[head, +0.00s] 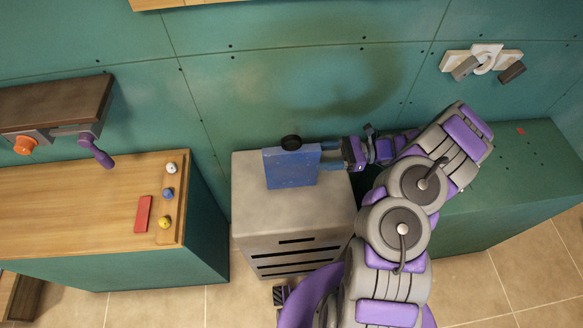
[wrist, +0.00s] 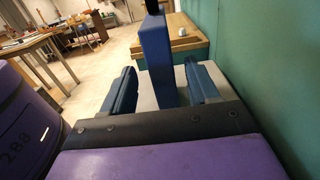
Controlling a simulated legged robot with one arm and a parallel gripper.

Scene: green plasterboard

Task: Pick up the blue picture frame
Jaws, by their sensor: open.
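The blue picture frame (head: 291,167) stands upright on the grey metal cabinet (head: 255,215), towards its back. In the wrist view the frame (wrist: 156,52) shows edge-on as a narrow blue slab. My gripper (head: 330,158) comes in from the right at the frame's right edge. In the wrist view my gripper's two fingers (wrist: 162,88) are apart, one on each side of the frame, with a visible gap on both sides. How far the fingertips overlap the frame is hard to tell.
A black round object (head: 290,142) is at the frame's top edge. A wooden-topped bench (head: 80,200) with coloured knobs is at left. A green bench (head: 500,190) is at right. The green wall (head: 290,85) stands close behind the cabinet.

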